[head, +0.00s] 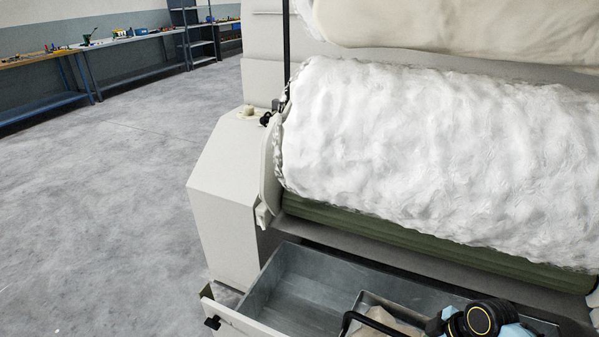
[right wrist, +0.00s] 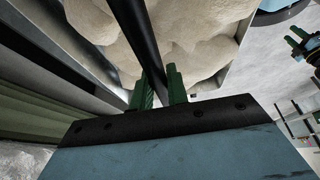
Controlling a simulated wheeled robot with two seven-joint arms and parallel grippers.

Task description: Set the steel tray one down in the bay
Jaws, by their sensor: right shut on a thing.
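The steel tray (head: 385,301), with tan lumpy fibre in it, is low in the head view, inside or just over the long grey metal bay (head: 300,287). My right arm and the frame's bottom edge hide much of it. In the right wrist view, my right gripper (right wrist: 160,88) has its green fingers shut on the tray's black bar handle (right wrist: 141,35), above the cream fibre (right wrist: 195,35). Whether the tray touches the bay floor cannot be told. What looks like my left gripper (right wrist: 297,42) is small at the right edge of that view; its opening is unclear.
A carding machine with a large white fibre roll (head: 430,150) stands directly behind the bay. A pale side housing (head: 228,205) rises at the bay's left. Open grey floor (head: 110,190) lies to the left, with workbenches (head: 130,40) along the far wall.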

